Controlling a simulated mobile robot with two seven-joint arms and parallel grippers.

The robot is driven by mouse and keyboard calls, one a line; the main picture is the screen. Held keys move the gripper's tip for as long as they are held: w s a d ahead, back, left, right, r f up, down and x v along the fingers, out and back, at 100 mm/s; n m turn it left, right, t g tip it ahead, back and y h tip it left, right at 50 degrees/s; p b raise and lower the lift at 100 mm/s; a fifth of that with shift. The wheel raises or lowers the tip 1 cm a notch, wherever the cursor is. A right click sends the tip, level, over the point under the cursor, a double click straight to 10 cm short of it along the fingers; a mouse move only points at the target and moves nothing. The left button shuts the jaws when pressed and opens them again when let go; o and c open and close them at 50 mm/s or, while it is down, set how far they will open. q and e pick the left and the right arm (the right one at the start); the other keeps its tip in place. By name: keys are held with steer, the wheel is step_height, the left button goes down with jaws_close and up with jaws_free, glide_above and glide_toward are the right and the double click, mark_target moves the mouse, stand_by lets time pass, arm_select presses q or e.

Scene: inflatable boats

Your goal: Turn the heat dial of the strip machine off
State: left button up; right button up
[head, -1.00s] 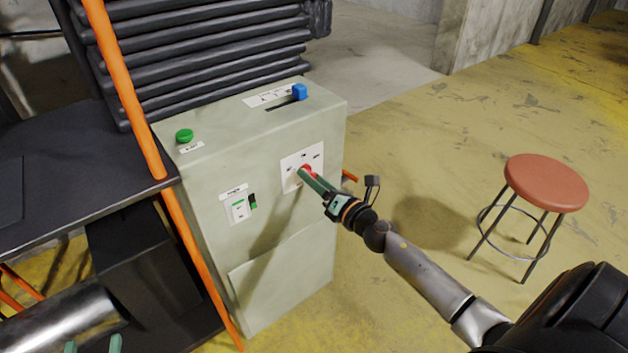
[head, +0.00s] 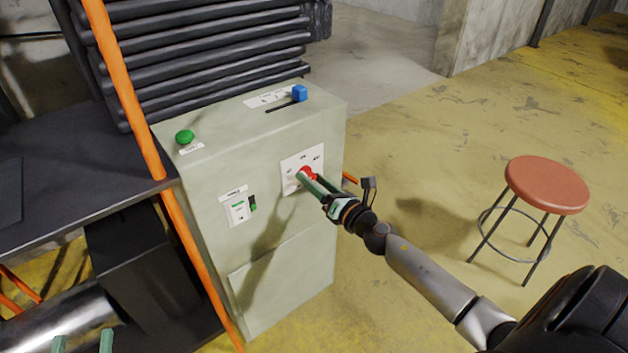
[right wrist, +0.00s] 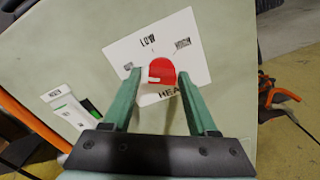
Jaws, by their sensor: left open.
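The strip machine (head: 255,215) is a pale green cabinet. My right gripper (right wrist: 161,76) has one green finger on each side of the dial, with a small gap showing at least on the left. In the head view its fingers (head: 306,178) cover part of the dial. My left gripper (head: 82,342) is open and empty at the bottom left edge.
A green button (head: 184,137) and a blue slider (head: 299,93) are on the cabinet top. A small green switch (head: 252,203) is on its front. An orange post (head: 128,90) stands at the left. A red stool (head: 546,185) is at right on open yellow floor.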

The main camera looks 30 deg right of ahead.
steer(key=o, duration=0.3)
steer(key=shift+s, duration=0.5)
arm_select(q)
step_height(320, 180, up, 8)
steer(key=s+m+t+h+b, duration=0.1)
steer(key=s+m+t+h, duration=0.1)
steer(key=h, duration=0.1)
steer(key=shift+d+r+m+t+b, duration=0.25)
steer(key=shift+d+m+t+b, duration=0.05)
steer(key=shift+d+t, duration=0.1)
arm_select(e)
steer(key=s+d, duration=0.1)
steer(key=s, duration=1)
steer(key=shift+s, duration=0.25)
